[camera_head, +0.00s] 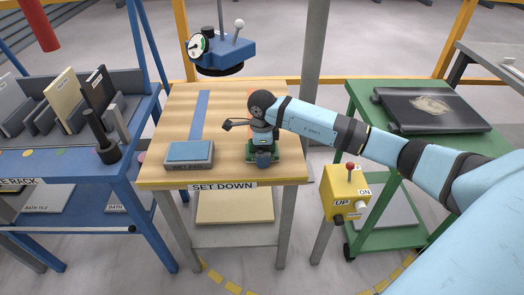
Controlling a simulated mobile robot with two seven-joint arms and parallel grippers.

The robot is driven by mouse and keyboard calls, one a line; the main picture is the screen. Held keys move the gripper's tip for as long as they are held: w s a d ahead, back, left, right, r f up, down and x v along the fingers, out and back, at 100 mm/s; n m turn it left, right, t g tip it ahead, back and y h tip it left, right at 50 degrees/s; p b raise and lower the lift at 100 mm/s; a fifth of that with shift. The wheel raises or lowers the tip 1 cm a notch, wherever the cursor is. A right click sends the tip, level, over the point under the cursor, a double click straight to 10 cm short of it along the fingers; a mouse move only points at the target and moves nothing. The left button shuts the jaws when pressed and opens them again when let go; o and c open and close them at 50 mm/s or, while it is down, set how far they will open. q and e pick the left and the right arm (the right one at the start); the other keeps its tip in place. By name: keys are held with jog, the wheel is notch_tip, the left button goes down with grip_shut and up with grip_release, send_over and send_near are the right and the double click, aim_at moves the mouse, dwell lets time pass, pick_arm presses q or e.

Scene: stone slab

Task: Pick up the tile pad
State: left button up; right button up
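A grey block with a blue top, its front label reading like "WET PAD" (190,152), lies at the front left of the wooden set-down table. I cannot tell for sure whether this is the tile pad. My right arm comes in from the right, and my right gripper (264,150) is low over the front right of the table, apart from that block. A small green and dark piece shows around the gripper's end; I cannot tell whether it is held. The fingertips are too small and covered to read. My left gripper is out of view.
The wooden table (225,177) has a blue strip (199,115). A blue suction-like head with a gauge (226,55) hangs above its back. A blue rack (75,165) with tiles stands left, a green cart (375,142) right. A yellow button box (344,192) stands between table and cart.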

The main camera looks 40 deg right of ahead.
jog(key=c, duration=1)
jog(key=shift+r, duration=0.1)
jog(key=shift+c, duration=0.3)
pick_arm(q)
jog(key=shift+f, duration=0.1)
pick_arm(e)
jog(key=shift+r, duration=0.1)
pick_arm(q)
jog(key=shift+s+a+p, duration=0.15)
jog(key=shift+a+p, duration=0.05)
jog(key=shift+p, duration=0.95)
pick_arm(e)
notch_tip(320, 180, up, 20)
